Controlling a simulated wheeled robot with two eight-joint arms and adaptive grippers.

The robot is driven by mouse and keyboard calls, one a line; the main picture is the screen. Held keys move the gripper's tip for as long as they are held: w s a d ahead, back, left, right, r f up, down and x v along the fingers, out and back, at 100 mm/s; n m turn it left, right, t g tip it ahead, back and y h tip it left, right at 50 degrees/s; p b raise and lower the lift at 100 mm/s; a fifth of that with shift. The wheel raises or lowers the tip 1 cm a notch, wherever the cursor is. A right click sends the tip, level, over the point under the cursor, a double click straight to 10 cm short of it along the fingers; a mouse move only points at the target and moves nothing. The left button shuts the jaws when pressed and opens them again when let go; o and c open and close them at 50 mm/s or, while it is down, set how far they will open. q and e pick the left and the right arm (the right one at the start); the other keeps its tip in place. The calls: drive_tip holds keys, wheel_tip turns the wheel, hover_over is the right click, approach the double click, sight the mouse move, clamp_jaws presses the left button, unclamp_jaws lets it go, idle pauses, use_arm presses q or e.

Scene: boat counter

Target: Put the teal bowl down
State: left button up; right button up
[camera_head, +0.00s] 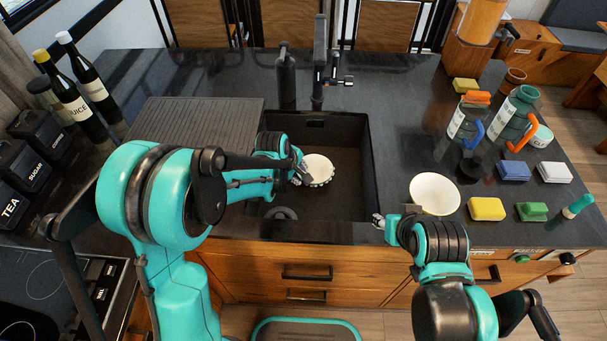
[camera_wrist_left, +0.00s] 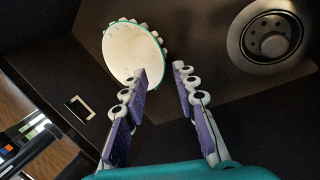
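A bowl with a pale inside, a thin teal rim and a bumpy outer edge (camera_head: 319,169) is in the dark sink (camera_head: 368,160). It also shows in the left wrist view (camera_wrist_left: 128,48), tilted in that picture. My left gripper (camera_head: 300,172) reaches into the sink at the bowl's left side. In the left wrist view its fingers (camera_wrist_left: 160,72) are apart with nothing clearly between them; one finger overlaps the bowl's near edge, and I cannot tell whether it touches. My right gripper (camera_head: 380,220) is at the sink's front right corner, its fingers too small to read.
A plain white bowl (camera_head: 434,192) stands on the counter right of the sink, close to my right gripper. A faucet (camera_head: 320,65) rises behind the sink. A ribbed drainboard (camera_head: 195,120) lies left, clear.

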drive_tip(key=shift+r+p, duration=0.3)
drive_tip(key=shift+r, duration=0.2)
drive_tip(key=shift+w, duration=0.1)
use_arm(q)
drive_tip(key=s+a+r+m+t+y, duration=0.1)
drive_tip(key=s+a+r+m, duration=0.25)
drive_tip(key=s+r, duration=0.3)
drive_tip(key=s+a+r+m+t, duration=0.1)
drive_tip(key=s+a+r+m, duration=0.1)
drive_tip(key=s+a+r, duration=0.4)
drive_tip(key=s+a+m, duration=0.1)
drive_tip(key=s+m, duration=0.1)
drive_tip(key=s, duration=0.1)
drive_tip(key=s+a+r+m+y, duration=0.1)
drive_tip(key=s+m, duration=0.1)
drive_tip(key=s, duration=0.1)
drive_tip(key=s+a+r+m+t, duration=0.1)
drive_tip(key=s+a+m, duration=0.1)
drive_tip(key=s, duration=0.2)
drive_tip(key=shift+r+m+y, duration=0.2)
drive_tip(key=shift+m+y, duration=0.05)
drive_tip(key=shift+y, duration=0.05)
drive_tip(key=shift+d, duration=0.1)
